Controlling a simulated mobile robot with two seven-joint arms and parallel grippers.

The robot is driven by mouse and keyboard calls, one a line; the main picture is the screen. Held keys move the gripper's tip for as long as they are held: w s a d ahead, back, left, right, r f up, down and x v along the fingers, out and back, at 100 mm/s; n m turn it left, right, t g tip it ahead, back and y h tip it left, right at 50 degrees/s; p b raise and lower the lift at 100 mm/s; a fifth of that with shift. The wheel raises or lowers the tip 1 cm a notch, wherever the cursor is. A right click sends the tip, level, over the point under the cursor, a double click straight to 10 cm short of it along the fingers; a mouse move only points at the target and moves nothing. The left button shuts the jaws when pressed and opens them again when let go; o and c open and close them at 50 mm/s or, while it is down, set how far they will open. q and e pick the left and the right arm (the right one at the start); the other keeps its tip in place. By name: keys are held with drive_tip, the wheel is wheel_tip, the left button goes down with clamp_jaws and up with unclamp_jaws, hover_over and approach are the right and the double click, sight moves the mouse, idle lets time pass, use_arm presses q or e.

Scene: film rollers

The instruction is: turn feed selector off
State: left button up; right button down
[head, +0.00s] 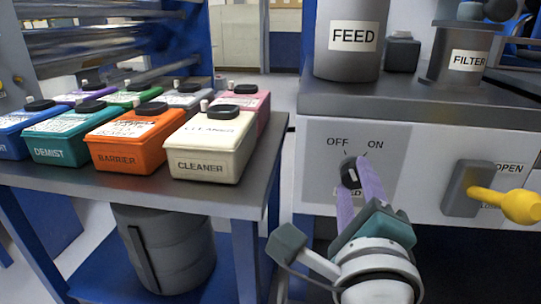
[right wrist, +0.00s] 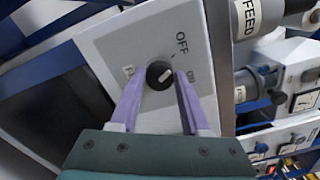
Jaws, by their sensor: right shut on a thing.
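The feed selector is a round black knob (head: 349,172) with a white mark, on a grey plate (head: 322,185) labelled OFF at upper left and ON at upper right. It also shows in the right wrist view (right wrist: 159,74). There its white mark slants; I cannot tell exactly which label it points to. My right gripper (head: 355,176) has its lilac fingers on either side of the knob and is shut on it. In the right wrist view the fingertips (right wrist: 160,77) flank the knob. The fingers partly cover the label below it. My left gripper is not in view.
A yellow-handled lever (head: 505,203) marked OPEN sticks out right of the selector. Feed (head: 350,55) and filter (head: 458,68) vessels stand on the bench above. A side table at left holds several labelled bottles, including the white cleaner (head: 212,148). A grey drum (head: 165,250) stands underneath.

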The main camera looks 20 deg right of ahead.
drive_tip(key=shift+n, duration=0.4)
drive_tip(key=shift+c, duration=1.9)
unclamp_jaws()
drive_tip(key=shift+a, duration=0.1)
drive_tip(key=p+v, duration=0.1)
drive_tip(key=v, duration=0.9)
drive_tip(key=shift+w, duration=0.1)
